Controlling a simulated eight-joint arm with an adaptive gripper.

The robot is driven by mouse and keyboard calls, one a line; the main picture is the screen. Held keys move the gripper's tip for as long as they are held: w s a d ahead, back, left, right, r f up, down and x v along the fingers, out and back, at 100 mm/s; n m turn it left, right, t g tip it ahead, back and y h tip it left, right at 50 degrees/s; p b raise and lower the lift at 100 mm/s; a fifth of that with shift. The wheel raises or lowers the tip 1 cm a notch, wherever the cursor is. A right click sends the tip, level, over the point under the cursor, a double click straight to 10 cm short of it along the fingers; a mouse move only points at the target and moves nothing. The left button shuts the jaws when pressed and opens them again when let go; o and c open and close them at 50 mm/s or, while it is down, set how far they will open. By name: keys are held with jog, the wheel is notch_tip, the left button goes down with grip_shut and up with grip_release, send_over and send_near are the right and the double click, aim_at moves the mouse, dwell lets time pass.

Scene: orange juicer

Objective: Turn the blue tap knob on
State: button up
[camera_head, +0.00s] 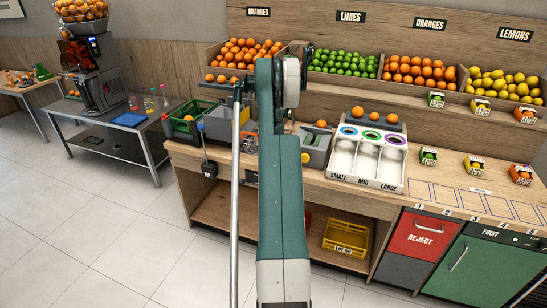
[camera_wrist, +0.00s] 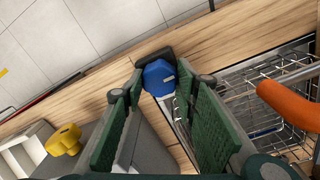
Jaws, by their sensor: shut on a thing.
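The blue tap knob (camera_wrist: 159,78) is in the upper middle of the wrist view, with a dark part at its far side. My gripper (camera_wrist: 157,90) has its green-padded fingers on either side of the knob, shut on it. The lower part of the tap is partly hidden between the fingers. In the head view my arm stands across the middle of the picture, and I cannot make out the fingers on the knob there.
A yellow knob (camera_wrist: 63,140) stands on a grey block left of the fingers. A wire basket (camera_wrist: 268,92) and an orange handle (camera_wrist: 290,104) lie close on the right. A sorting tray (camera_head: 348,177) stands right of my arm, below crates of fruit.

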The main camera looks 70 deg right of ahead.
jog(key=shift+n, duration=0.4)
jog(key=n+b, duration=0.2)
jog(key=n, duration=0.1)
jog(key=shift+w+f, duration=0.1)
jog(key=n+b, duration=0.2)
jog(key=n, duration=0.3)
jog(key=n+b, duration=0.1)
jog(key=n, duration=0.3)
jog(key=shift+a+n, duration=0.1)
jog(key=shift+n, duration=0.2)
jog(key=n, duration=0.4)
jog(key=shift+w+n+h+b, duration=0.1)
jog(key=shift+n+h+b, duration=0.2)
jog(key=shift+b, duration=0.1)
jog(key=shift+o, duration=0.2)
jog(key=o, duration=0.9)
